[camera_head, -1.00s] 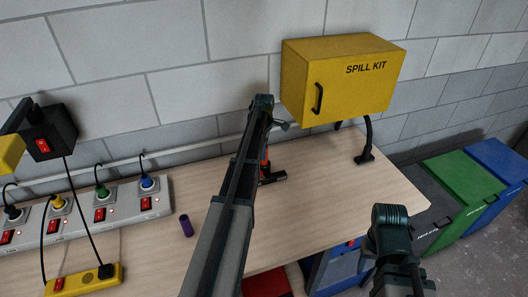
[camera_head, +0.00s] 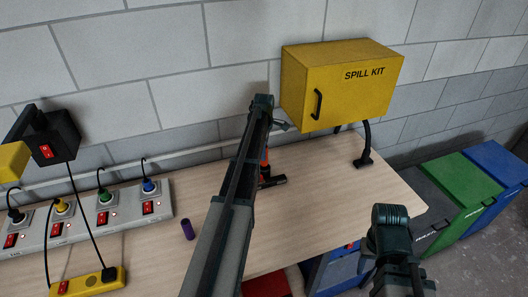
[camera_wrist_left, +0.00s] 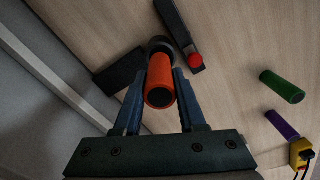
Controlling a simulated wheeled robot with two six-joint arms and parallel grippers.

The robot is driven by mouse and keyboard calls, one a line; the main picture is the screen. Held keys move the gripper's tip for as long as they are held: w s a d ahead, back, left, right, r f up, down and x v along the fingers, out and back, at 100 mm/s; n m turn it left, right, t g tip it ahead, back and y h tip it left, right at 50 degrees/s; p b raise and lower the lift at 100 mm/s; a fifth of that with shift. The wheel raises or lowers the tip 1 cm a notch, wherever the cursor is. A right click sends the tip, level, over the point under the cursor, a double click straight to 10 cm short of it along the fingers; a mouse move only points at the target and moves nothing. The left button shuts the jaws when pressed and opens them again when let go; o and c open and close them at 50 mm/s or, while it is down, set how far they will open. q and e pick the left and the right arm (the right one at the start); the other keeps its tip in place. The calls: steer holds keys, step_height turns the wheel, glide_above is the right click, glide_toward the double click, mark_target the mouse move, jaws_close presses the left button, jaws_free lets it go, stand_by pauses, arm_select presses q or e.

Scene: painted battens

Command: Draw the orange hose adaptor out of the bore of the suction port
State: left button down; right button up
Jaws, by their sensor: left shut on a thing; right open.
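The orange hose adaptor (camera_wrist_left: 160,82) is a short cylinder with a dark open end facing the left wrist camera. It also shows as a thin orange strip (camera_head: 265,157) beside my left arm in the head view. My left gripper (camera_wrist_left: 160,98) is shut on it, one finger on each side. The adaptor's far end meets the dark round rim of the suction port (camera_wrist_left: 159,45); how deep it sits in the bore is hidden. The port's dark base shows on the bench in the head view (camera_head: 274,181). My right arm is at lower right; its gripper does not show.
Green (camera_wrist_left: 282,86) and purple (camera_wrist_left: 282,124) cylinders lie to the right. The yellow spill kit box (camera_head: 340,85) overhangs the bench behind. Bare bench (camera_head: 330,195) lies right of my left arm.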

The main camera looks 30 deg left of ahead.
arm_select(q)
steer(key=shift+r, duration=0.1)
step_height(320, 180, up, 3)
steer(key=p, duration=0.3)
stand_by(0.3)
